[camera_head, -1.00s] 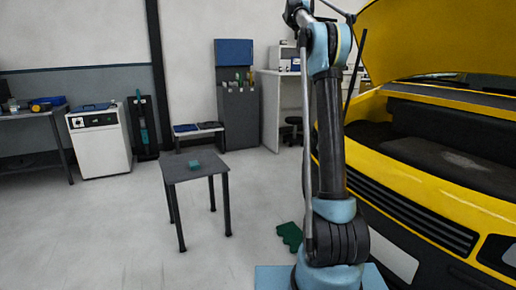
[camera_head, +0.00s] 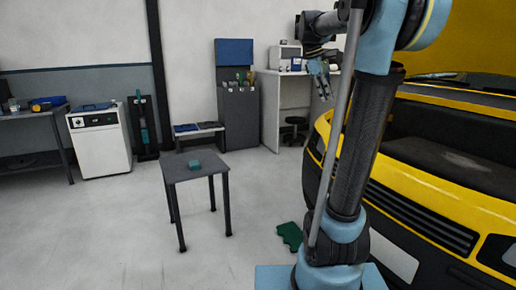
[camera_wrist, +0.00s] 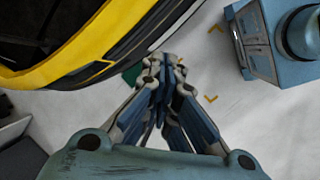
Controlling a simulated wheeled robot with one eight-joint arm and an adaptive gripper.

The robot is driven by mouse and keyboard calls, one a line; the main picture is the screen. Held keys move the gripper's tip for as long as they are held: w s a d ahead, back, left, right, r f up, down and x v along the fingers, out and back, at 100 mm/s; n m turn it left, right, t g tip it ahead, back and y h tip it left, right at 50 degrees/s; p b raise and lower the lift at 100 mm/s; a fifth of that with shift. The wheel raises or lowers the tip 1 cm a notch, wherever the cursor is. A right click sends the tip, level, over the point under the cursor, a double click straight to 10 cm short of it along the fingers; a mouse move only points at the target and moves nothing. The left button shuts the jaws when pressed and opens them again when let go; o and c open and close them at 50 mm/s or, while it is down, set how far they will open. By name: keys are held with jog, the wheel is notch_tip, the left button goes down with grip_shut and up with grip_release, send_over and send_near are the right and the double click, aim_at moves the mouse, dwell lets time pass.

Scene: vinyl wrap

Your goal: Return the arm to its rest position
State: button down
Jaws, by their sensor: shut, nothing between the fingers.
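My gripper (camera_head: 323,88) hangs from the arm at the upper right in the head view, beside the front of the yellow car (camera_head: 425,200). In the wrist view my gripper (camera_wrist: 165,65) points down over the floor, its fingers together with nothing between them. My arm stands upright and bent at the top, in front of the car. Its upper links partly cover the car and the open hood.
A small dark table (camera_head: 190,168) with a teal block (camera_head: 195,164) stands left of my arm. A green piece (camera_head: 290,236) lies on the floor near my base. A white cabinet (camera_head: 99,140) and a white bench (camera_head: 272,105) stand behind. Floor at the left front is clear.

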jog(key=s+a+f+m+y, duration=0.1)
jog(key=s+a+f+m, duration=0.1)
jog(key=s+f, duration=0.7)
jog(key=s+a+f+m+t+y, duration=0.1)
jog(key=s+a+f+m, duration=0.2)
jog(key=s+f, duration=0.6)
jog(key=s+a+f+m+y, duration=0.2)
jog(key=s+f+m, duration=0.3)
jog(key=s+f, duration=0.5)
notch_tip(320, 180, down, 5)
jog(key=shift+a+f+t, duration=0.2)
jog(key=shift+t, duration=0.1)
jog(key=shift+w+f, duration=0.2)
jog(key=shift+w, duration=0.2)
jog(key=shift+d, duration=0.1)
